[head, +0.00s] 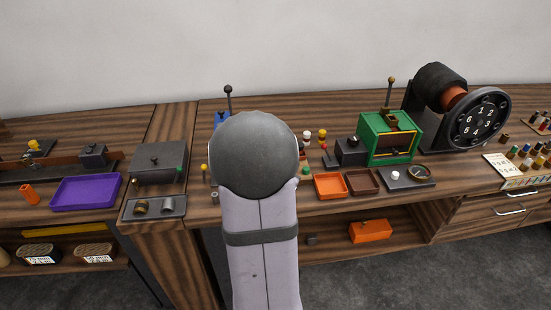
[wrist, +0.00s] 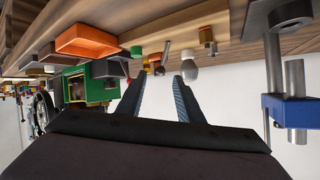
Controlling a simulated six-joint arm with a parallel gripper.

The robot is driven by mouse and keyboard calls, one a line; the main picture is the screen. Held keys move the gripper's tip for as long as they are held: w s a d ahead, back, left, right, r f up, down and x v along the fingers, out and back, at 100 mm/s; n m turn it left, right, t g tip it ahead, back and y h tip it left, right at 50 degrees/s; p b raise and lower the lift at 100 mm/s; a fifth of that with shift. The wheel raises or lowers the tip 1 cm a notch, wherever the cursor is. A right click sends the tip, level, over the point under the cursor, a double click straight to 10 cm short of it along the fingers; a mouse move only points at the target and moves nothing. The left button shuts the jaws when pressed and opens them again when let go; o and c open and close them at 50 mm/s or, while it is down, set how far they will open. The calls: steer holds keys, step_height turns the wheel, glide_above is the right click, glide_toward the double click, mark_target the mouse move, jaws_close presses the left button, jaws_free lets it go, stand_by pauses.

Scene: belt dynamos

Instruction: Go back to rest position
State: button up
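My gripper (wrist: 163,80) shows in the wrist view, where the scene appears upside down. Its two dark fingers are apart with nothing held between them. Beyond the fingertips are small pieces on the bench, among them a white rounded piece (wrist: 189,70). In the head view my own arm, with a grey rounded joint, rises in the middle of the picture. It hides the gripper and part of the bench behind it.
The wooden bench holds a green box (head: 372,132), a machine with a numbered dial (head: 480,118), an orange tray (head: 330,186), a purple tray (head: 85,190) and a grey box (head: 158,162). A blue device (wrist: 290,110) stands close on the right in the wrist view.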

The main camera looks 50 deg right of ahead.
steer(key=shift+w, duration=0.1)
